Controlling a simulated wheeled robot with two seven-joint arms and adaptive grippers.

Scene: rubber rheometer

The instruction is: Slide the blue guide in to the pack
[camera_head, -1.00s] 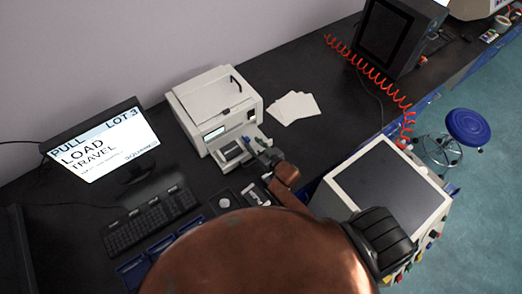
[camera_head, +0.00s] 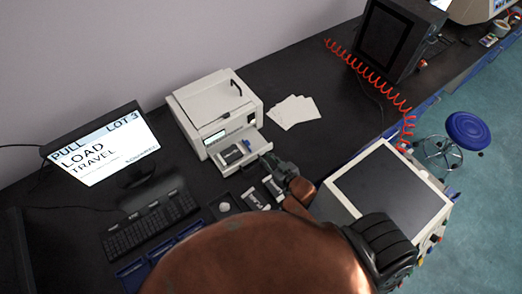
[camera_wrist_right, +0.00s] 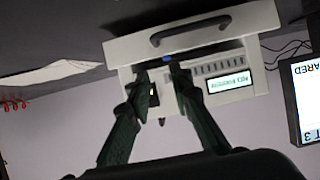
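A white printer-like machine (camera_head: 215,110) stands on the black bench with its front tray (camera_head: 262,146) pulled out. A dark pack with a pale patch (camera_head: 230,155) lies in the tray. The small blue guide (camera_head: 247,144) is in the tray to the right of the pack; I cannot tell whether they touch. The blue guide also shows in the right wrist view (camera_wrist_right: 167,58), just beyond the fingertips. My right gripper (camera_head: 270,162) is at the tray's front right, apart from the guide. Its fingers are parted and empty in the wrist view (camera_wrist_right: 162,68). My left gripper is out of view.
A monitor (camera_head: 100,145) and keyboard (camera_head: 150,222) are on the left. Small items, including a round white one (camera_head: 224,207), lie in front of the machine. White sheets (camera_head: 293,111) lie right of it. A grey-topped unit (camera_head: 390,190) stands at the lower right.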

